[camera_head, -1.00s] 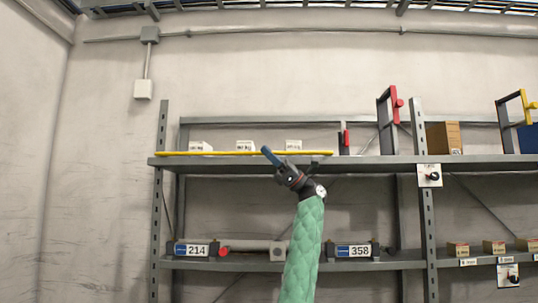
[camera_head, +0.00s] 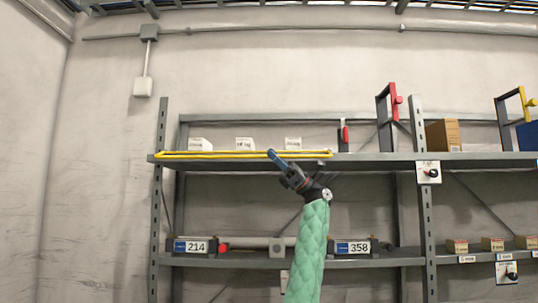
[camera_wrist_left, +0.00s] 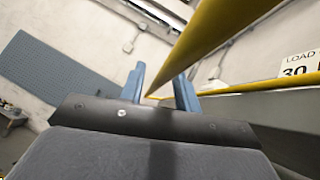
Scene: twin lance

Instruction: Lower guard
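The guard is a long yellow bar frame (camera_head: 220,156) along the front of the upper shelf (camera_head: 380,161). In the head view it shows as two close, nearly level rails that meet at the right end. My left gripper (camera_head: 272,154) reaches up to the guard right of its middle, with its blue fingers at the rails. In the left wrist view the blue fingers (camera_wrist_left: 160,90) stand apart. One thick yellow rail (camera_wrist_left: 215,40) runs from the upper right toward the gap between them; I cannot tell if it touches a finger. My right gripper is not in view.
White load labels (camera_head: 245,144) stand behind the guard. Red-handled (camera_head: 393,100) and yellow-handled (camera_head: 525,103) frames stand farther right on the upper shelf. The lower shelf holds units marked 214 (camera_head: 195,246) and 358 (camera_head: 353,248). A steel upright (camera_head: 422,200) stands right of my arm.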

